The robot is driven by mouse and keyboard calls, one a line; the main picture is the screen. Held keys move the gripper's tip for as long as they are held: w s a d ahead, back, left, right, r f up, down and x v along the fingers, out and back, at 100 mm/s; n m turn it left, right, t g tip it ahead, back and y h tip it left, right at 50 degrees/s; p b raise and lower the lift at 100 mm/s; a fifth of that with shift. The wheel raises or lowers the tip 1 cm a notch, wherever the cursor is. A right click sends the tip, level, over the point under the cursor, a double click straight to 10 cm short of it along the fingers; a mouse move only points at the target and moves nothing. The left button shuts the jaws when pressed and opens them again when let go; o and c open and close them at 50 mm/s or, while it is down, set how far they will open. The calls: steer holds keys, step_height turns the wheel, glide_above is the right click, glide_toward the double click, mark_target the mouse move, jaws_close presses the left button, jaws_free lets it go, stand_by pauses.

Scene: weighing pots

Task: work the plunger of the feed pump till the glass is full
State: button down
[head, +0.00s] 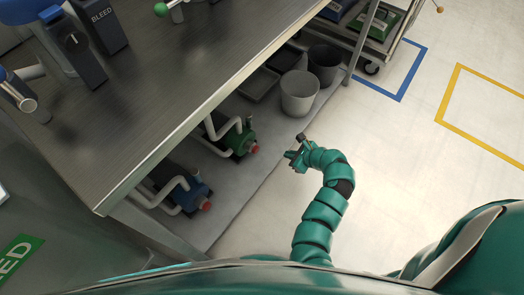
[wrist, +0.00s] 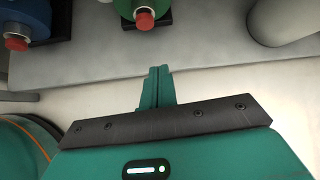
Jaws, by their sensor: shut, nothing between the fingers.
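Two pumps lie on the low shelf under the bench. The green pump (head: 238,138) has a red-ended plunger (head: 254,148) facing out, and the blue pump (head: 187,193), nearer me, has a similar red end (head: 206,206). I cannot tell from any label which is the feed pump. My gripper (head: 289,155) is shut and empty, to the right of the green pump's red end and apart from it. In the wrist view my fingertips (wrist: 160,72) point towards the shelf, below the green pump's red end (wrist: 145,20). The blue pump's red end (wrist: 17,43) is at upper left. I cannot make out a glass.
A pale bucket (head: 299,93) and a dark bucket (head: 324,64) stand on the shelf beyond the green pump. The bench top (head: 150,95) overhangs the pumps. A bench leg and a wheeled trolley (head: 375,35) stand at the back. The floor to the right is clear.

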mark_target(256, 149)
steer(key=shift+s+a+f+m+g, duration=0.2)
steer(key=shift+s+a+m+g, duration=0.2)
steer(key=shift+s+a+m, duration=0.15)
steer(key=w+a+r+b+x, duration=0.1)
steer(key=b+x, duration=0.5)
steer(key=x, duration=0.6)
steer(key=shift+w+a+r, duration=0.25)
steer(key=shift+a+r, duration=0.1)
steer(key=shift+a, duration=0.25)
